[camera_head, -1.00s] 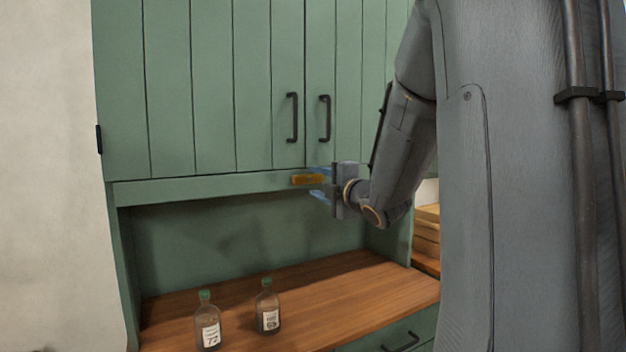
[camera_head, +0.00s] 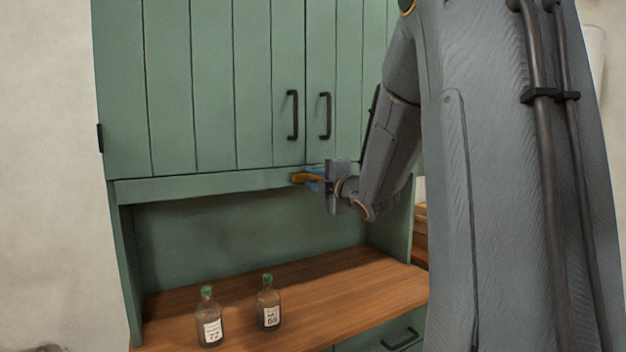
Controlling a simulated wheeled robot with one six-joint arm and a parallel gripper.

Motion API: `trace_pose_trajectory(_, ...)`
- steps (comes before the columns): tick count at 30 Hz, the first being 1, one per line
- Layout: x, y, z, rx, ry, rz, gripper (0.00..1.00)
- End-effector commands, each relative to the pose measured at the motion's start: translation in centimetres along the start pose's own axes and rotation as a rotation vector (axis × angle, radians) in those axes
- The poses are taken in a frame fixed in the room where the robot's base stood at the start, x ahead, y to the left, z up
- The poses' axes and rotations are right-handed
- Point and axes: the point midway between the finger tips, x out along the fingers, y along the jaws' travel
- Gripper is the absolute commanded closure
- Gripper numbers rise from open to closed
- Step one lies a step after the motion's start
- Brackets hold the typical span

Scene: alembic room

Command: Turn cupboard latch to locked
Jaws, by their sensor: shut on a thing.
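The cupboard (camera_head: 215,90) has two green plank doors, both shut, with dark upright handles. The fingers and the gripper body hide the latch's right part.
A wooden counter (camera_head: 350,285) lies below the rail in an open niche. Two glass bottles with green caps, the left one (camera_head: 209,318) and the right one (camera_head: 268,303), stand on it, well below my gripper. A drawer handle (camera_head: 400,340) shows at the lower right.

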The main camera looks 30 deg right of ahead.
Motion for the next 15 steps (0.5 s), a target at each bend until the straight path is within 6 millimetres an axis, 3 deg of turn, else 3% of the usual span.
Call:
trace_pose_trajectory(8, -0.01, -0.02, -0.01, 0.084, 0.000, -0.001, 1.00)
trace_pose_trajectory(15, -0.02, 0.02, -0.01, 0.267, 0.000, 0.000, 1.00)
